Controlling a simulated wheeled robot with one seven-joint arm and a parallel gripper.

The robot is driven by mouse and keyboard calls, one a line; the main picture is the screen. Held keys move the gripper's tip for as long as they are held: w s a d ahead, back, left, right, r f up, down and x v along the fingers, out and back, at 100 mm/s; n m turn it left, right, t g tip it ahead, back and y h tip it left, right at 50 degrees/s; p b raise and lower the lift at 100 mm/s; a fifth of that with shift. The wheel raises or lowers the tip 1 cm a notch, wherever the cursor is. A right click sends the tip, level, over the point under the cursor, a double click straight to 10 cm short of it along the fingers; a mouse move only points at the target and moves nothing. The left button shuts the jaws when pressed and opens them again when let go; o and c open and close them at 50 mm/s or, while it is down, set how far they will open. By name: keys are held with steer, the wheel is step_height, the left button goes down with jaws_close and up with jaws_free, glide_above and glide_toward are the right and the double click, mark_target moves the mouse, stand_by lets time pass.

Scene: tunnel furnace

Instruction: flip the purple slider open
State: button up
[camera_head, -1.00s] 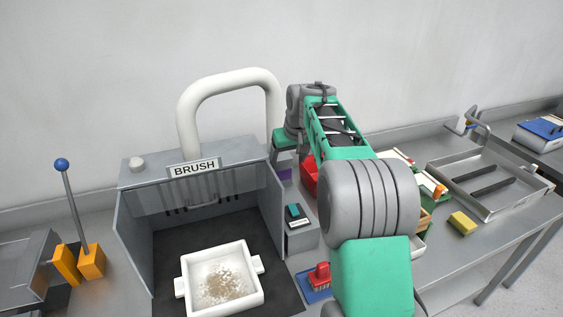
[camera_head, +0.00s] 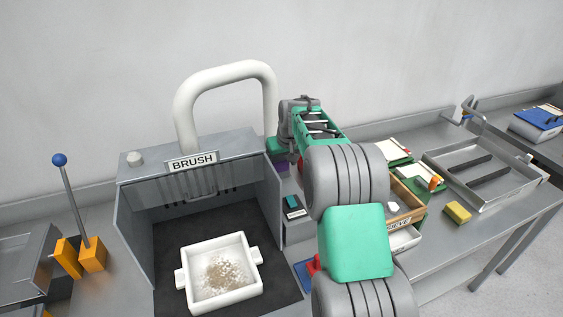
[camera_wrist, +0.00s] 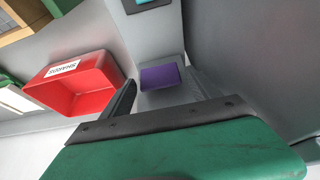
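The purple slider (camera_head: 283,168) is a small block on the right side of the brush cabinet, partly hidden by my arm in the head view. In the wrist view the purple slider (camera_wrist: 161,77) is plainly seen on a grey surface, beyond my fingers. My gripper (camera_wrist: 160,95) has a dark finger left of the slider, and the other finger edge is faint at the right. The fingers look apart with nothing between them. I cannot tell whether they touch the slider. In the head view my gripper's fingers are hidden behind my arm.
A red bin (camera_wrist: 82,84) labelled SHARDS lies left of my gripper in the wrist view. The brush cabinet (camera_head: 135,225) holds a white tray (camera_head: 186,281) with brownish grains. A teal switch (camera_head: 291,202) sits beside it. A wooden sieve box (camera_head: 412,213) and yellow sponge (camera_head: 457,212) are at right.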

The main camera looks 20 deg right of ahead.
jaws_close()
stand_by(0.6)
